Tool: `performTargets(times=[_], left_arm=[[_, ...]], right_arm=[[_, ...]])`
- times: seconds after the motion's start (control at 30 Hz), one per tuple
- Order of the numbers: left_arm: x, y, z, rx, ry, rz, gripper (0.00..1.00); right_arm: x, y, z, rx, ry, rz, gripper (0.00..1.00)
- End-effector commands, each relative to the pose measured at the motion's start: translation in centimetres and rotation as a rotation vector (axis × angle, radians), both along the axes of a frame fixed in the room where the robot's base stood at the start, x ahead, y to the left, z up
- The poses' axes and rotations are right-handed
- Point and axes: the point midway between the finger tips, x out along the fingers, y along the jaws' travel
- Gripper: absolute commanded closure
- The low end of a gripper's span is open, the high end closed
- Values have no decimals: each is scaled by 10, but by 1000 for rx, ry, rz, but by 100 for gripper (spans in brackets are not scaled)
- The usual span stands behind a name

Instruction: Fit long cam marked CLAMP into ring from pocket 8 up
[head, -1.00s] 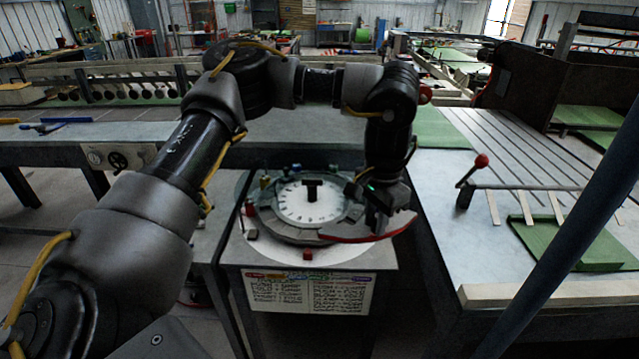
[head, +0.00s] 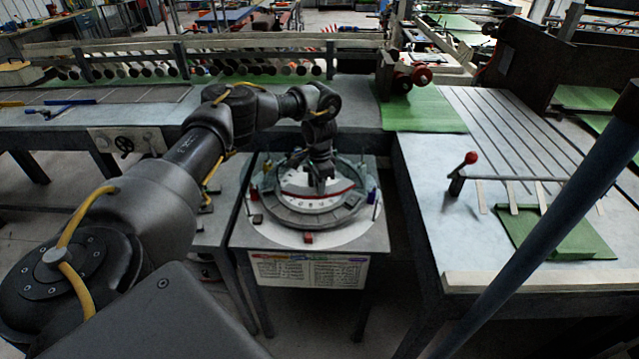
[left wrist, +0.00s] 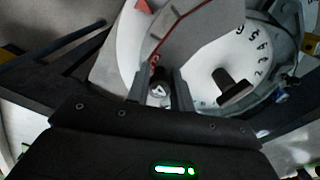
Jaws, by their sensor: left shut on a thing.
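The grey ring (head: 285,212) lies on a round white plate on a small stand, around a white numbered dial that also shows in the left wrist view (left wrist: 262,55). My left gripper (head: 320,180) points down over the dial, inside the ring's outline. In the left wrist view its fingers (left wrist: 165,88) are shut on a dark knob. A flat grey plate with a red curved edge (left wrist: 205,40), seemingly the long cam, extends from there. Its red edge also shows over the dial in the head view (head: 335,195). I cannot read CLAMP or tell whether it touches the ring. My right gripper is not in view.
A black block (left wrist: 235,85) stands on the dial close to the fingers. A red block (head: 308,238) and a blue peg (head: 374,196) sit around the ring. A printed chart (head: 308,270) hangs on the stand's front. A bench (head: 440,230) stands to the right.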

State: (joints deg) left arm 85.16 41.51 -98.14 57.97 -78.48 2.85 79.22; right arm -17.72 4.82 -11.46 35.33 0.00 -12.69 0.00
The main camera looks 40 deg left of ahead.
Motion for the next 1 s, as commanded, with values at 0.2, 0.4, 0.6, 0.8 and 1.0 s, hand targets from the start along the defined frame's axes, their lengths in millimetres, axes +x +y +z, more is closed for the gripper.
performTargets(times=[0.2, 0.4, 0.6, 0.8, 1.0], left_arm=[[-3, 1, -4, 3, 2, 1, 100], [-3, 1, -37, 2, 2, 1, 100], [-2, 0, -68, 1, 0, 1, 100], [-2, 1, -88, 2, 0, 1, 100], [-2, 1, -97, 2, 0, 1, 100]], right_arm=[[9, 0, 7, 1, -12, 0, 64], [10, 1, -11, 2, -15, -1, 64], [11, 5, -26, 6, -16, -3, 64], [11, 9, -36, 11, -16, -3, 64], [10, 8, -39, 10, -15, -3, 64]])
